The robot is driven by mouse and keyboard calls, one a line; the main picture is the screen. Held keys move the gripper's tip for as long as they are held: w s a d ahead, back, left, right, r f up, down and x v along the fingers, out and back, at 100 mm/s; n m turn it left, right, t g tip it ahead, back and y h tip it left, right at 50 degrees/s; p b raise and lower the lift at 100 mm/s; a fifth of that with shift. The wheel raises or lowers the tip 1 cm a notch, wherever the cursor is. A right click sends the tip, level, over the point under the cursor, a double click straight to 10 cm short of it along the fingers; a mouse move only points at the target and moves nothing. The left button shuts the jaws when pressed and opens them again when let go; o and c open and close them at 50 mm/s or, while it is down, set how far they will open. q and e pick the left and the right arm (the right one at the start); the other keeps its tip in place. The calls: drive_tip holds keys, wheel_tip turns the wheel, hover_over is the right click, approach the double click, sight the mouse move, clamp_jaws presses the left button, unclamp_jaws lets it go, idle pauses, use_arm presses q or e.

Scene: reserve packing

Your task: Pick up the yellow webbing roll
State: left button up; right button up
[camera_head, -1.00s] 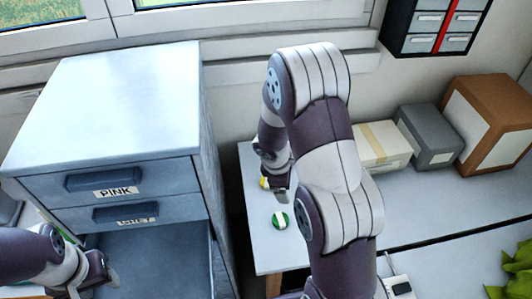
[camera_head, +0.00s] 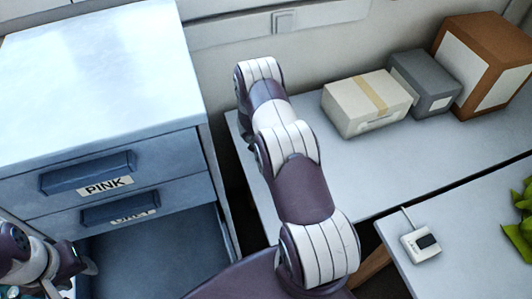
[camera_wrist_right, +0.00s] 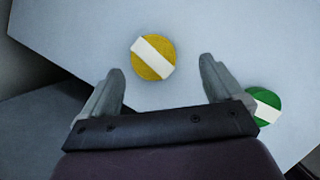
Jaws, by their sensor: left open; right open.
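The yellow webbing roll (camera_wrist_right: 153,57) has a white band across it and lies on the pale table in the right wrist view. My right gripper (camera_wrist_right: 161,72) is open and empty, with the roll ahead of and between its fingertips; no contact shows. A green roll (camera_wrist_right: 264,105) with a white band lies outside the right finger. In the head view my right arm hides both rolls and its own gripper. My left gripper (camera_head: 82,268) is at the lower left, by the cabinet's open drawer space.
A blue-grey cabinet (camera_head: 95,75) with a PINK drawer and another labelled drawer stands left of the table (camera_head: 455,150). A cream box (camera_head: 366,103), grey box (camera_head: 425,82) and brown box (camera_head: 485,65) stand at the back. A small white device (camera_head: 421,244) lies at right.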

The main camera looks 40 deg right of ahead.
drive_tip(key=f, duration=0.1)
drive_tip(key=w+d+f, duration=0.1)
drive_tip(key=f, duration=0.1)
drive_tip(key=w+f+b, duration=0.1)
drive_tip(key=shift+w+d+f, duration=0.15)
drive_tip(key=shift+d+f, duration=0.1)
drive_tip(key=shift+d, duration=0.05)
drive_tip(key=shift+s+a+r, duration=0.15)
drive_tip(key=shift+s+r, duration=0.25)
drive_tip(key=shift+s, duration=0.1)
drive_tip(key=c, duration=0.4)
drive_tip(key=shift+w+f, duration=0.15)
drive_tip(key=shift+f, duration=0.05)
drive_tip(key=c, duration=0.7)
use_arm(q)
drive_tip(key=shift+w+a+f, duration=0.1)
drive_tip(key=shift+w+f, duration=0.6)
drive_tip(key=shift+w, duration=0.05)
use_arm(e)
drive_tip(key=shift+c, duration=0.2)
